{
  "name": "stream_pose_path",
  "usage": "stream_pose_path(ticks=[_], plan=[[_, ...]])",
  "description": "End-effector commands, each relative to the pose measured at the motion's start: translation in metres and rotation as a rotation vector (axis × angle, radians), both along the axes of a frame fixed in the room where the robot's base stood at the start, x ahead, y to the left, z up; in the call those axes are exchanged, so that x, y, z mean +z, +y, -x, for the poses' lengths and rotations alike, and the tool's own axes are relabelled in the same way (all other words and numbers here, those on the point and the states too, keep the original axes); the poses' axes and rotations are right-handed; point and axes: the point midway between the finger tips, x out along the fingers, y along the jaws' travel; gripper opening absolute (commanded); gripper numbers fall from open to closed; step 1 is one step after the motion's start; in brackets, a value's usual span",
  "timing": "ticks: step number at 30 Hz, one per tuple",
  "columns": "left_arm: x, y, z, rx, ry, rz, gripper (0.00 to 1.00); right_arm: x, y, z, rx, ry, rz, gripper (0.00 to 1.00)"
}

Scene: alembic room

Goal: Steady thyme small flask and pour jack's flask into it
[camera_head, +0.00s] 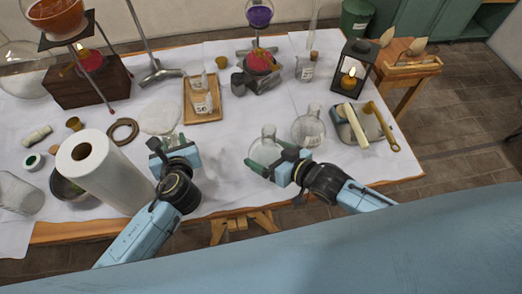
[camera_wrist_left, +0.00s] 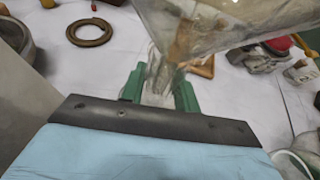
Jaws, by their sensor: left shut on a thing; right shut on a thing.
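A clear glass flask (camera_head: 160,115) is in my left gripper (camera_head: 170,148), left of the table's middle. In the left wrist view, the green fingers (camera_wrist_left: 160,92) are shut on its narrow neck, and its wide glass body (camera_wrist_left: 215,30) spreads above them. It looks tipped, with its broad end away from the gripper. A second clear flask (camera_head: 265,149) stands near the front edge, its neck upright. My right gripper (camera_head: 268,156) is shut on it, hiding part of its body. The two flasks are well apart. I cannot read labels telling which is thyme's or jack's.
Another clear flask (camera_head: 309,130) stands close right of the right gripper. A paper roll (camera_head: 95,165) stands just left of my left arm. A wooden tray (camera_head: 203,119) with a small bottle, a brown ring (camera_head: 122,131) and a lantern (camera_head: 353,68) lie beyond. White cloth between the grippers is clear.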

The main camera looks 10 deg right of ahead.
Motion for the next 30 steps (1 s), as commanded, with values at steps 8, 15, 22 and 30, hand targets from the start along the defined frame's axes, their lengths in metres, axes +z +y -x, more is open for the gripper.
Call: stream_pose_path(ticks=[8,15,22,30], plan=[[0.0,0.0,0.0,0.0,0.001,0.0,0.05,0.002,0.003,-0.001,-0.002,-0.004,-0.004,0.59],[0.0,0.0,0.0,0.0,0.001,0.0,0.05,0.015,0.041,-0.017,-0.054,-0.021,-0.007,0.59],[0.0,0.0,0.0,0.0,0.001,0.0,0.05,0.044,0.09,-0.044,-0.189,-0.033,-0.001,0.59],[-0.001,0.0,0.0,0.0,0.001,0.0,0.05,0.086,0.124,-0.069,-0.382,-0.019,-0.004,0.59]])
